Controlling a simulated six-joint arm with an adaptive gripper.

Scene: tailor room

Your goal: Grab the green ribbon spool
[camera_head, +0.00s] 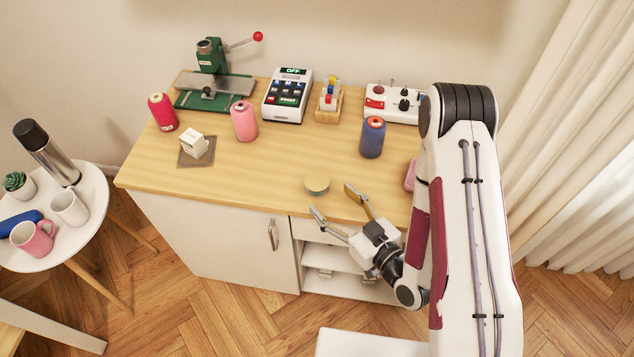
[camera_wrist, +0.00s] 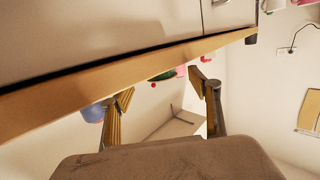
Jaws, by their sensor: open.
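A small, low round spool (camera_head: 317,187) lies flat near the front edge of the wooden worktop in the head view. Its top looks tan and its side dull greyish; I cannot make out clear green on it. No other ribbon spool shows. My gripper (camera_head: 335,203) is open and empty at the worktop's front edge. Its fingers point toward the spool, just short of it and to its right. In the wrist view my gripper (camera_wrist: 160,84) has its two fingers wide apart with nothing held between them. I cannot pick out the spool there.
The worktop (camera_head: 270,165) carries a blue thread cone (camera_head: 372,138), a pink cone (camera_head: 244,121) and a red cone (camera_head: 163,112). A green press (camera_head: 212,75) and control boxes stand at the back. A pink item (camera_head: 410,176) is partly behind my arm. Space left of the spool is clear.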

